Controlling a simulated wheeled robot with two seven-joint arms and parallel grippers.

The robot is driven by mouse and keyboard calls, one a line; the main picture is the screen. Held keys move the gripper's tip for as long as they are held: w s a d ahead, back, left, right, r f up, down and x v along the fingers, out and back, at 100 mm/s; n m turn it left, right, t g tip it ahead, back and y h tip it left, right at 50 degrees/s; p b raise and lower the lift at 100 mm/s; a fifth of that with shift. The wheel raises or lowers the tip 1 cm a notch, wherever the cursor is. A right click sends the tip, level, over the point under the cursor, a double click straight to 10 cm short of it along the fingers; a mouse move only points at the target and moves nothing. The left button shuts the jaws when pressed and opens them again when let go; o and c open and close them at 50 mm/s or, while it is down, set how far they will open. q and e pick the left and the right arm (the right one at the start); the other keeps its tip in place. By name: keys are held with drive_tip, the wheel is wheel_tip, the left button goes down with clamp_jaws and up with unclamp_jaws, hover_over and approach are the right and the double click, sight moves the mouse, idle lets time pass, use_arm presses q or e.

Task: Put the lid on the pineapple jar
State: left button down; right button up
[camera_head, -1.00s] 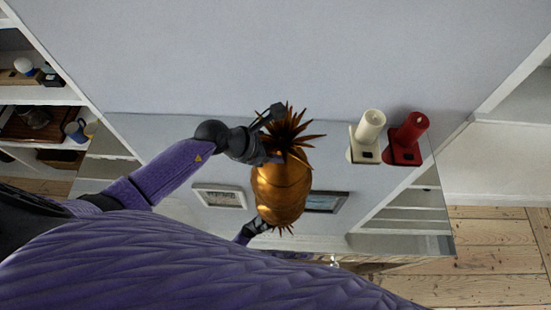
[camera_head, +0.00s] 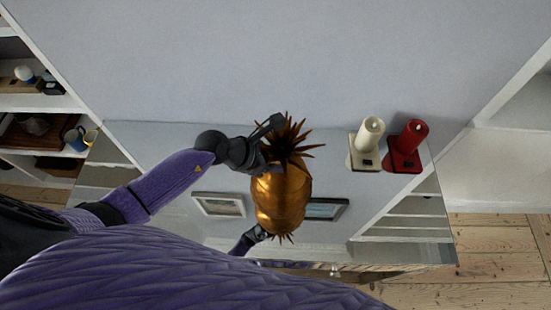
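The golden pineapple jar (camera_head: 281,190) stands upright on a mirror-topped table. Its spiky brown-gold crown lid (camera_head: 290,143) appears seated at the top of the body, but leaves and fingers hide the seam. My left gripper (camera_head: 277,142) is at the crown from the left. Its two dark fingers look spread apart, one beside the upper leaves and one lower, near the jar's top. Whether a finger touches the lid is hard to tell. The jar and my arm are mirrored below in the tabletop. My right gripper is not in view.
The mirror tabletop (camera_head: 150,145) is clear on the left. White shelves with mugs stand at far left; a wall lies behind.

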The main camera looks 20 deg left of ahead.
use_arm(q)
drive_tip(key=shift+f, duration=0.15)
idle(0.5)
drive_tip(key=shift+f, duration=0.2)
